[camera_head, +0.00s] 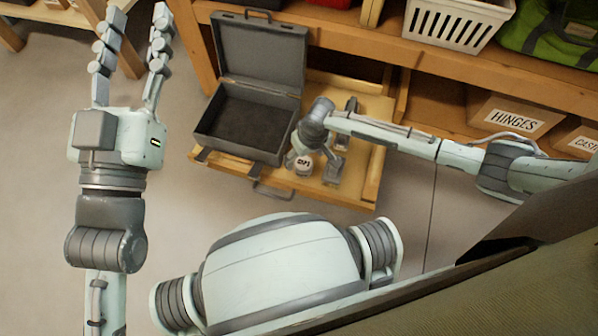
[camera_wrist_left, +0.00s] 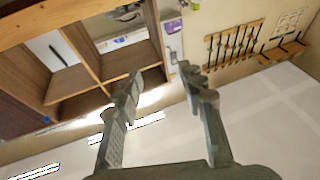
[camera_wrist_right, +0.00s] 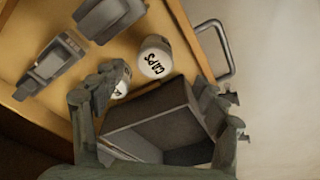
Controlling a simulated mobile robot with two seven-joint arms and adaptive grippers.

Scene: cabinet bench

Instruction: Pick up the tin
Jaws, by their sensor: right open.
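A white tin (camera_wrist_right: 155,57) with dark lettering that reads CAPS stands in the pulled-out wooden drawer. It also shows in the head view (camera_head: 304,164), partly under my right gripper. In the right wrist view a second white lettered thing (camera_wrist_right: 121,80) is partly hidden behind a finger. My right gripper (camera_wrist_right: 159,82) is open, with its fingers spread above the drawer near the tin. Whether it touches the tin I cannot tell. My left gripper (camera_head: 138,20) is open and empty, raised at the far left, away from the drawer; its spread fingers show in the left wrist view (camera_wrist_left: 160,70).
An open grey case (camera_head: 212,124) fills the drawer's left side, its lid raised. Grey tool-like things (camera_wrist_right: 50,65) lie in the drawer beside the tin. A drawer handle (camera_head: 272,192) sticks out in front. A HINGES box (camera_head: 515,115) and white basket (camera_head: 458,22) sit on shelves.

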